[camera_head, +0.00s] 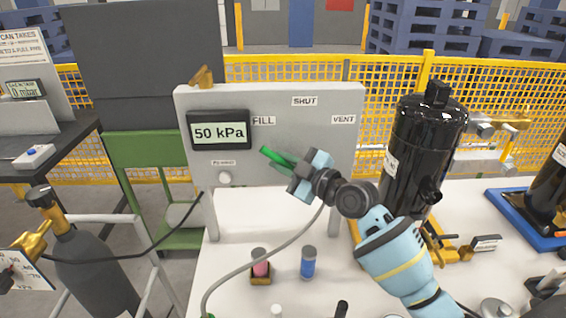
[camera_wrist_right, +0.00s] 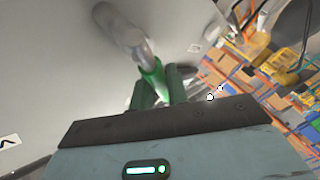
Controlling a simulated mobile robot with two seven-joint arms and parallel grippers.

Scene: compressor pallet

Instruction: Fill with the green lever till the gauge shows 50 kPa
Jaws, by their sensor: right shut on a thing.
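The grey panel (camera_head: 272,100) carries a gauge display (camera_head: 220,132) that reads 50 kPa. The labels FILL (camera_head: 264,121), SHUT (camera_head: 305,101) and VENT (camera_head: 343,119) are on its face. The green lever (camera_head: 272,154) points up and left, roughly towards the FILL side. My right gripper (camera_head: 294,170) is at the lever, shut on it, and hides its inner part and pivot. In the right wrist view the green lever (camera_wrist_right: 152,75) lies between the two fingers, with a grey metal stem beyond it. My left gripper is not in view.
A black compressor cylinder (camera_head: 425,140) stands right of the panel, close to my right arm. Small bottles, one with a blue body (camera_head: 308,264), stand on the white table below. A grey hose crosses the table front. A dark gas cylinder (camera_head: 85,260) stands at left.

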